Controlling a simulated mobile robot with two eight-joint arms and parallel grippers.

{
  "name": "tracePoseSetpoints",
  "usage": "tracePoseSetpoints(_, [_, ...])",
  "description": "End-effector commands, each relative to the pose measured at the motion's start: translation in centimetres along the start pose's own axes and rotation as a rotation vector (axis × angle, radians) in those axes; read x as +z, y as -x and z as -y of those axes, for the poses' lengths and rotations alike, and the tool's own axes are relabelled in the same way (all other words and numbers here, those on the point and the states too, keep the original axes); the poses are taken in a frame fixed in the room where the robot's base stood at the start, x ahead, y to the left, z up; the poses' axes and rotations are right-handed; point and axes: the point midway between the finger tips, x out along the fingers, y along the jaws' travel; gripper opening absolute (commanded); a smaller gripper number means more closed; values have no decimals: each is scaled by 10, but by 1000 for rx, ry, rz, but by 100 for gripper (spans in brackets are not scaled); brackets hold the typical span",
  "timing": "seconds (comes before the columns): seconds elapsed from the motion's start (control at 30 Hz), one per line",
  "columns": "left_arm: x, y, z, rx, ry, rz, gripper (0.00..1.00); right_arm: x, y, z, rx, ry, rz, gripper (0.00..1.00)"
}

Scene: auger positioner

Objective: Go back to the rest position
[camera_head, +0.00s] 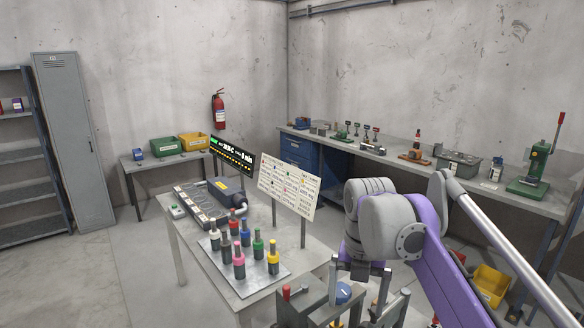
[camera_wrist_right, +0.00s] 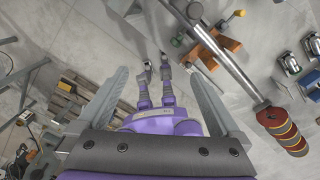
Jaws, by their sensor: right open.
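My right gripper (camera_head: 358,290) is at the lower middle of the head view, at the end of my purple and grey arm. It hangs downward close to a dark grey stand with a blue knob (camera_head: 343,293), right of the work table (camera_head: 262,294). Whether it touches the stand cannot be told. In the right wrist view, the fingers of the right gripper (camera_wrist_right: 155,100) are spread wide and no object is gripped between them. My left gripper does not show in either view.
Several coloured-cap bottles (camera_head: 239,262) stand on a plate on the work table, near a white sign board (camera_head: 289,187) and a display (camera_head: 231,155). A long bench (camera_head: 400,160) runs along the right wall. A yellow bin (camera_head: 491,284) sits below it. Floor at left is clear.

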Motion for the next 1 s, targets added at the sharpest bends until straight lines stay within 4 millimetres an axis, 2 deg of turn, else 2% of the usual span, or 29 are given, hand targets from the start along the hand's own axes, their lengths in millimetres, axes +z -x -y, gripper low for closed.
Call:
tracePoseSetpoints(0.03, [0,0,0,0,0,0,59,-1,0,1,2,-22,4,100])
tracePoseSetpoints(0.17, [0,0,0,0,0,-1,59,-13,-15,12,30,-310,49,100])
tracePoseSetpoints(0.37, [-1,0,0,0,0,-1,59,-37,-44,30,104,-797,107,100])
tracePoseSetpoints(0.57, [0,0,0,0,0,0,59,-70,-88,53,237,-1380,137,100])
tracePoseSetpoints(0.8, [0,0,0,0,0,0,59,-116,-151,79,452,-2075,89,100])
tracePoseSetpoints(1.0, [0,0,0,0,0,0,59,-149,-198,96,628,-2533,-20,100])
